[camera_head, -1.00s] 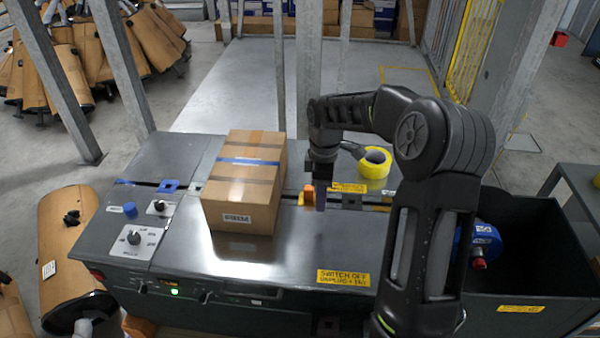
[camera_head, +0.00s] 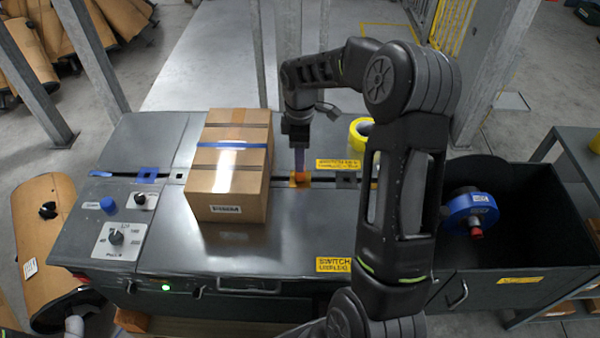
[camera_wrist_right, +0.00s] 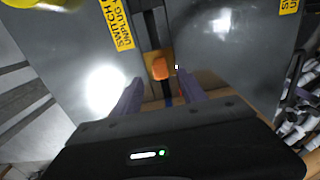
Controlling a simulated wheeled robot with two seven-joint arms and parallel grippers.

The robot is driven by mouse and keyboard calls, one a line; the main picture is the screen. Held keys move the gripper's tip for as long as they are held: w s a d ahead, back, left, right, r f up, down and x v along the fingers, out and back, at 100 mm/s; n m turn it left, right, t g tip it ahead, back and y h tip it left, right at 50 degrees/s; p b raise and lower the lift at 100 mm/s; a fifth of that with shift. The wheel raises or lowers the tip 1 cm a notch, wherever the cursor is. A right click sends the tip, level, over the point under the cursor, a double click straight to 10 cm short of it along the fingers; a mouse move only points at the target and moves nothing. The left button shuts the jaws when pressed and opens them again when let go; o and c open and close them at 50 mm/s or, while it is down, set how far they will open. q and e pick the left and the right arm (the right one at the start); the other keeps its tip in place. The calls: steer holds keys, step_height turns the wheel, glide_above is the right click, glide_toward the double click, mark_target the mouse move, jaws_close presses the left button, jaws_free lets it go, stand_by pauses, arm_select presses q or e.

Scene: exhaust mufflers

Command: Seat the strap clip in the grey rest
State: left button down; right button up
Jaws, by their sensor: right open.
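The orange strap clip (camera_head: 301,176) sits on an amber square plate in the dark slot across the machine top, right of the carton. It also shows in the right wrist view (camera_wrist_right: 160,68). A grey square piece (camera_head: 346,180), which looks like the grey rest, lies in the same slot just right of the clip. My right gripper (camera_head: 299,163) points down close at the clip. In the right wrist view its open fingers (camera_wrist_right: 157,90) are apart, with the clip ahead of the gap between them. Contact cannot be told. My left gripper is not in view.
A taped carton (camera_head: 230,168) stands left of the clip. A blue square piece (camera_head: 147,175) lies in the slot beyond it. A yellow tape roll (camera_head: 361,133) is behind my right arm. A black bin (camera_head: 520,225) with a blue reel adjoins the right side. The front machine top is clear.

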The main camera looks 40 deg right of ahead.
steer(key=shift+f, duration=0.2)
steer(key=shift+f+p, duration=0.3)
steer(key=shift+f, duration=2.25)
jaws_close()
